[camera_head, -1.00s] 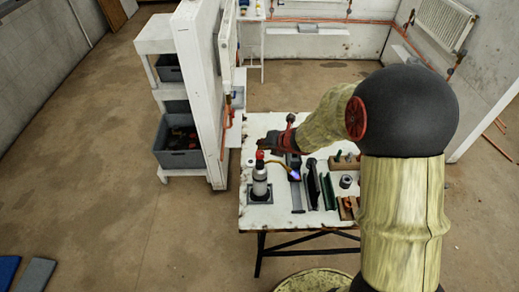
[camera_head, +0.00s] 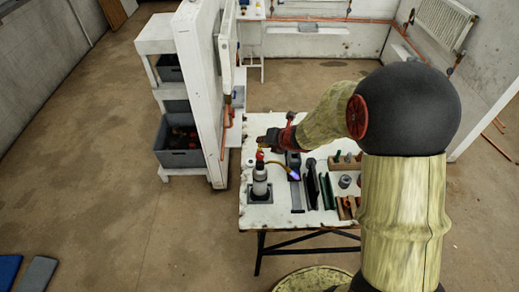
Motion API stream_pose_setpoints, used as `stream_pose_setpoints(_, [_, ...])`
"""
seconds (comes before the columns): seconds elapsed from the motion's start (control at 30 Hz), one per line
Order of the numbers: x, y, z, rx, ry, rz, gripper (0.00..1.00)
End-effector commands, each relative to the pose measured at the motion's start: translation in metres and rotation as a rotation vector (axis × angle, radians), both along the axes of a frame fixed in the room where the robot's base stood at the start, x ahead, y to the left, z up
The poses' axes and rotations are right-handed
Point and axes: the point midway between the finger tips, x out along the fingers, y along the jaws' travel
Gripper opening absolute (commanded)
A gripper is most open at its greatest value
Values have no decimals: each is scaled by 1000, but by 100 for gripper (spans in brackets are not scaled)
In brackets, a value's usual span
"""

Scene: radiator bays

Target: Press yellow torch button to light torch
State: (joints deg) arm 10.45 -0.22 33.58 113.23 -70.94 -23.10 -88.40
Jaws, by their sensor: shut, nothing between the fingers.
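The torch (camera_head: 260,178) is a pale grey cylinder standing upright on a dark square base at the left of the white workbench. Its top is red, and a thin yellowish tube curves right from it to a nozzle. A small blue-violet glow (camera_head: 294,175) shows at the nozzle's end. My gripper (camera_head: 266,141) is shut and empty, just above the torch's top in the picture. I cannot tell whether it touches the torch. The yellow button is too small or hidden to make out.
The workbench (camera_head: 285,217) also holds dark and green bars, a small grey cylinder (camera_head: 345,181) and wooden blocks to the right of the torch. A white panel (camera_head: 201,100) and shelves with grey bins (camera_head: 181,158) stand at left. The floor at left is mostly clear.

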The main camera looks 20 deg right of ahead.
Motion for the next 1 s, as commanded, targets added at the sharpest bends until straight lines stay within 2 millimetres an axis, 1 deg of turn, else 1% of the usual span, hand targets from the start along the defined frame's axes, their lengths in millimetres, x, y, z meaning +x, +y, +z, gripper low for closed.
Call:
stream_pose_setpoints(0.3, [0,0,30,-1,-1,0,0])
stream_pose_setpoints(0.53, [0,0,49,-1,-1,0,0])
stream_pose_setpoints(1.0, [0,0,49,0,-1,-1,0])
